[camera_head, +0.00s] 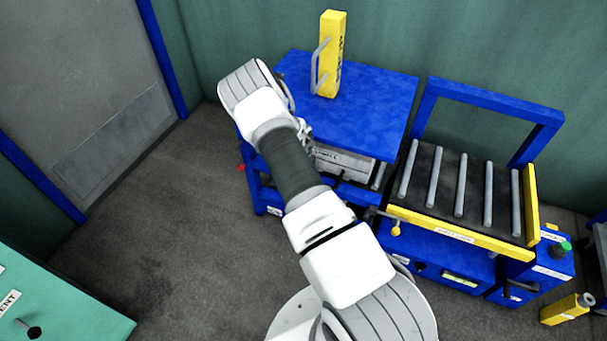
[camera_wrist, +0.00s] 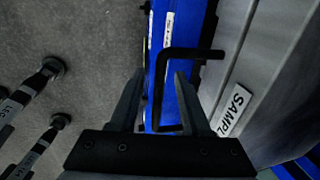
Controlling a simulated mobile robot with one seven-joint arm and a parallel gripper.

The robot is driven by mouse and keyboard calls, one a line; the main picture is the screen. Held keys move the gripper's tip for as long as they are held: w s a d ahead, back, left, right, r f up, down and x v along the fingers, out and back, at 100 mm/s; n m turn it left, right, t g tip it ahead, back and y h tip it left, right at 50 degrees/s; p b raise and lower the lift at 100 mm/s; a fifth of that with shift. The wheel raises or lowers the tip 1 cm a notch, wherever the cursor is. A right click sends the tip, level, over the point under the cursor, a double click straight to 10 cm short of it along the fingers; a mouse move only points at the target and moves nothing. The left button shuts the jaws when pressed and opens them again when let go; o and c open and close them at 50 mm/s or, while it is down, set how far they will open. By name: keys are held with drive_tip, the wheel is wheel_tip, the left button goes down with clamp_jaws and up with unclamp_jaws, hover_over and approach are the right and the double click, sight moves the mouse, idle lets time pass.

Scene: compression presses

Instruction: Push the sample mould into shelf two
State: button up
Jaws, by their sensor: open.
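The sample mould is a grey metal block (camera_head: 345,163) with a white label, sitting in the blue shelf unit (camera_head: 385,90) under its top. It also shows at the right of the wrist view (camera_wrist: 262,62), its label partly readable as "SAMPL". A black bent handle (camera_wrist: 190,53) sticks out from the mould's side. My gripper (camera_wrist: 158,78) is open, with one finger on each side of the handle's bar in the picture; I cannot tell whether they touch it. In the head view my arm hides the gripper and part of the mould. Which shelf is number two cannot be read.
A yellow block with a grey handle (camera_head: 331,55) stands on the unit's top. To the right is a roller table (camera_head: 460,190) with a blue frame and yellow edges. A green-topped cabinet (camera_head: 60,300) is at lower left. The floor (camera_head: 170,230) left of the unit is clear.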

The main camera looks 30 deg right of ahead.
wheel_tip(320, 180, up, 17)
drive_tip(key=s+a+p, duration=0.2)
drive_tip(key=p, duration=0.3)
drive_tip(key=shift+s+a+p, duration=0.15)
drive_tip(key=shift+a+p, duration=0.15)
drive_tip(key=shift+p, duration=0.05)
